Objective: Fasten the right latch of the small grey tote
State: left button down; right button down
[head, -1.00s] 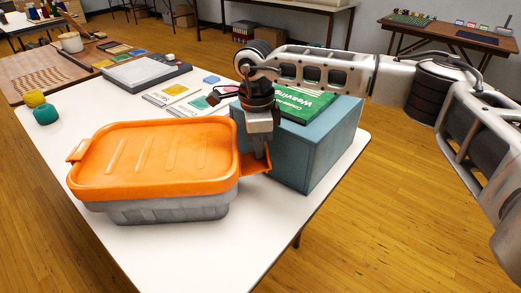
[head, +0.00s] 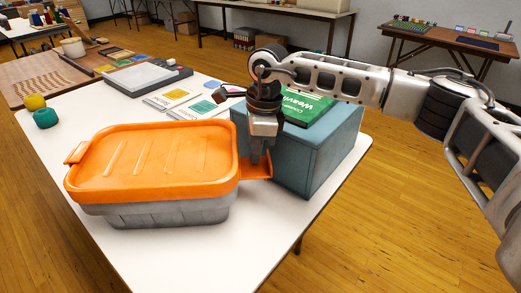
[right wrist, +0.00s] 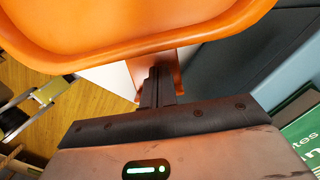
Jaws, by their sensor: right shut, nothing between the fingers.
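The small grey tote (head: 165,213) with its orange lid (head: 155,160) stands on the white table, lid on. Its right latch (head: 250,173) is an orange flap sticking outward from the lid's right end, not lying against the grey wall. The left latch (head: 75,153) also sticks out. My right gripper (head: 261,165) points down at the right latch, fingers shut and empty. In the right wrist view the shut fingers (right wrist: 158,88) overlap the orange latch (right wrist: 178,72); I cannot tell whether they touch it. My left gripper is not in view.
A blue-grey box (head: 315,155) with a green book (head: 305,108) on it stands close right of the latch, leaving a narrow gap. Cards (head: 203,107) and yarn balls (head: 45,118) lie farther back. The table front is clear.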

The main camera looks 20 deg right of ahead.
aim_at(260, 163)
dwell(0.3)
